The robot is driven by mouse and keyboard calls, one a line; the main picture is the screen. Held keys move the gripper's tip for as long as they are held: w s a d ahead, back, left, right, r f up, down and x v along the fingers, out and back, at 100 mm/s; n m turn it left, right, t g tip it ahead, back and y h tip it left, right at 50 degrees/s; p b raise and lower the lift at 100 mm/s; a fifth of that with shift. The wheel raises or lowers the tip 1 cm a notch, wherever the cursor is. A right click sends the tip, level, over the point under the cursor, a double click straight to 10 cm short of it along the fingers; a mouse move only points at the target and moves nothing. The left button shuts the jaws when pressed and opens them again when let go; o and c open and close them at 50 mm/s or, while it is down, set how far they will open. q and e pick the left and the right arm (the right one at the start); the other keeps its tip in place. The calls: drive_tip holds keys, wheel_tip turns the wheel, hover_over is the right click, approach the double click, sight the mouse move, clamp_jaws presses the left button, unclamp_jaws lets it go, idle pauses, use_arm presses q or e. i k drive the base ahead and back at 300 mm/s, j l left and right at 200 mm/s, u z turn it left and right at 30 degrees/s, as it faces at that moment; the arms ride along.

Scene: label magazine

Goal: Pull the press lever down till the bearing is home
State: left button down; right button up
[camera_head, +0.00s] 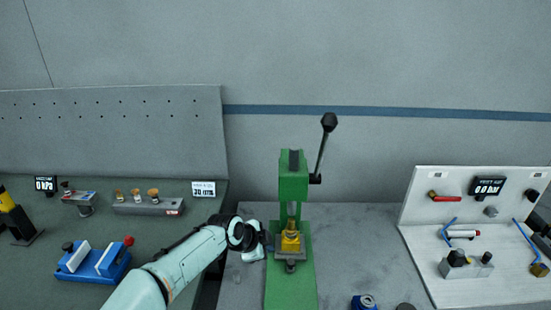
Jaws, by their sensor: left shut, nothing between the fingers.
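The green press (293,180) stands on the grey bench in the middle of the view. Its lever (321,155) comes off the right side of the press head and points up, with a black knob (329,122) on top. A brass-coloured stepped part (291,238) sits upright on the press bed under the head; I cannot tell the bearing from its housing here. My left gripper (266,240) is shut and empty, low at the left side of the press, close to the bed and well below the lever. Whether it touches the press is unclear. My right gripper is not in view.
A white panel board (420,225) with gauges and valves stands at the right. A blue vise (93,262) and a grey block with knobs (150,208) are on the left bench. A blue part (363,302) lies at the front edge. The space around the lever is clear.

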sight(329, 122)
drive_tip(key=k, duration=1)
